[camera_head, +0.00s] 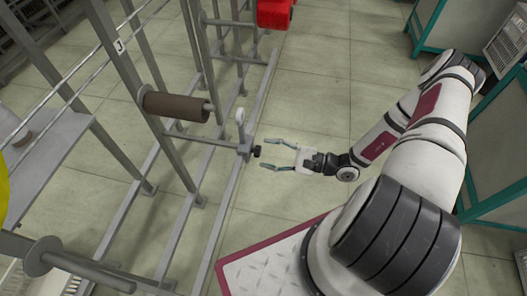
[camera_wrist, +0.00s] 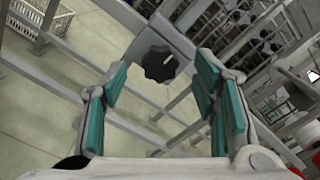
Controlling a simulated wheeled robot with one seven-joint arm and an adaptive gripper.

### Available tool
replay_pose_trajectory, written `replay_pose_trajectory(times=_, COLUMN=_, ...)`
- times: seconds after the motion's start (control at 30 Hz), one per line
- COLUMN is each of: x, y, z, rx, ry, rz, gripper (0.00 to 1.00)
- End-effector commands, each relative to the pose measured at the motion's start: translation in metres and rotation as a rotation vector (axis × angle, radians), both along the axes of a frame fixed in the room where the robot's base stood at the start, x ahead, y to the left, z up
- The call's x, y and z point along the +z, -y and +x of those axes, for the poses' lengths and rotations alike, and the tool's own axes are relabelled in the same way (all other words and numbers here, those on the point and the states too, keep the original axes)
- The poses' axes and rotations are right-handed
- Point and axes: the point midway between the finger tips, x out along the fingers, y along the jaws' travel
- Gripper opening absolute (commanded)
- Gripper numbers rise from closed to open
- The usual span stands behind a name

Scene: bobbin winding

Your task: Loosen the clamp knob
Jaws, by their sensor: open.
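The clamp knob (camera_head: 256,151) is a small black knob on a grey clamp block (camera_head: 244,149) on the metal rack. In the wrist view the lobed black knob (camera_wrist: 159,64) shows a white mark and sits ahead of the fingers, between the two fingertips in the picture. My gripper (camera_head: 264,154) is open, with its teal-lined fingers on either side of the line to the knob. In the wrist view my gripper (camera_wrist: 162,78) holds nothing. The knob appears at or just beyond the fingertips; I cannot tell whether they touch it.
A brown bobbin (camera_head: 177,107) sits on a rod of the rack (camera_head: 165,150), left of the clamp. A pale upright piece (camera_head: 240,118) rises from the clamp. A red object (camera_head: 274,13) is at the top. Tiled floor (camera_head: 315,105) is open right of the rack.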

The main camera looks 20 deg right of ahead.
Motion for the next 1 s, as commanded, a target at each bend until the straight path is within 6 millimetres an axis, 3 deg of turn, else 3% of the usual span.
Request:
replay_pose_trajectory(times=0.2, x=0.000, y=0.038, z=-0.027, rx=-0.003, ry=0.000, rz=-0.003, gripper=0.54)
replay_pose_trajectory(times=0.43, x=0.000, y=0.068, z=-0.048, rx=-0.002, ry=0.001, rz=-0.002, gripper=0.54)
replay_pose_trajectory(times=1.0, x=0.000, y=0.077, z=-0.056, rx=0.001, ry=0.000, rz=-0.001, gripper=0.54)
